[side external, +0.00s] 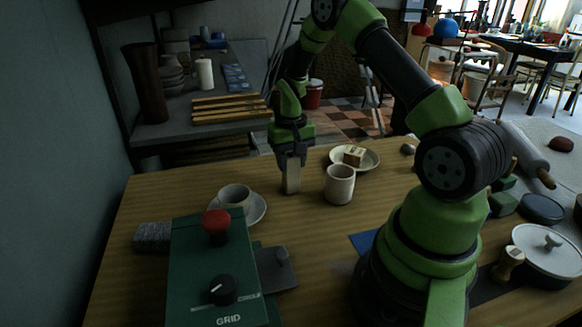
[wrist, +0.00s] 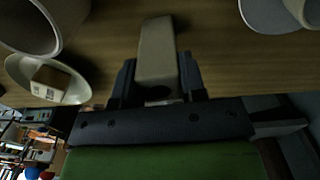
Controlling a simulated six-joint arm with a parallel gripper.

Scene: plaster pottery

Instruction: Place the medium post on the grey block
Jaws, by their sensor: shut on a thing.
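A pale beige post (side external: 291,180) is upright between the fingers of my gripper (side external: 290,160), at the table's far side in the side view. I take it as the medium post; no other post is clear for comparing size. In the wrist view the post (wrist: 157,50) sticks out from between the two dark fingers of my gripper (wrist: 158,88). I cannot tell whether its lower end touches the table. A grey, rough-looking block (side external: 152,236) lies at the table's left, partly hidden by a green control box. My gripper is well away from it, to the right and farther back.
A mug (side external: 340,184) stands close right of the post. A cup (side external: 235,197) on a saucer (side external: 258,213) stands left of it. A plate (side external: 368,160) with a small wooden block (side external: 354,156) lies behind. The green control box (side external: 205,270) with a red button stands in front.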

